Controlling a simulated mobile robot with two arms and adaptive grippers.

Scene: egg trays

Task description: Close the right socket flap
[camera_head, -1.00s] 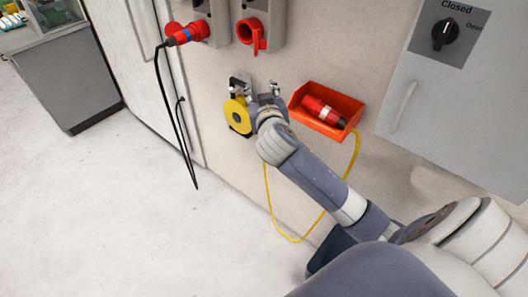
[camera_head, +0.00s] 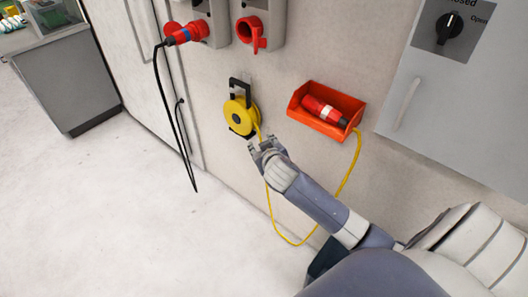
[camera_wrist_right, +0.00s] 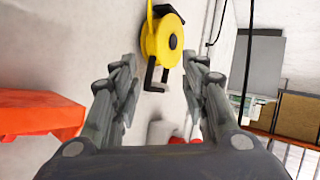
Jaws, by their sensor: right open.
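The right socket (camera_head: 247,28) is a red round outlet on a grey housing on the wall. Its red flap (camera_head: 257,43) hangs open at the front of the socket. My right gripper (camera_head: 262,145) is well below it, under the yellow reel, and apart from the flap. In the right wrist view its two fingers (camera_wrist_right: 160,88) are spread with nothing between them. Small red and pale parts show low between the fingers, too hidden to tell apart. My left gripper is not in view.
The left socket (camera_head: 213,28) holds a red and blue plug (camera_head: 186,35) with a hanging black cable. A yellow reel (camera_head: 236,118) hangs on the wall. An orange bin (camera_head: 318,129) holds a red plug (camera_head: 322,110). A grey switch cabinet (camera_head: 450,110) stands at right.

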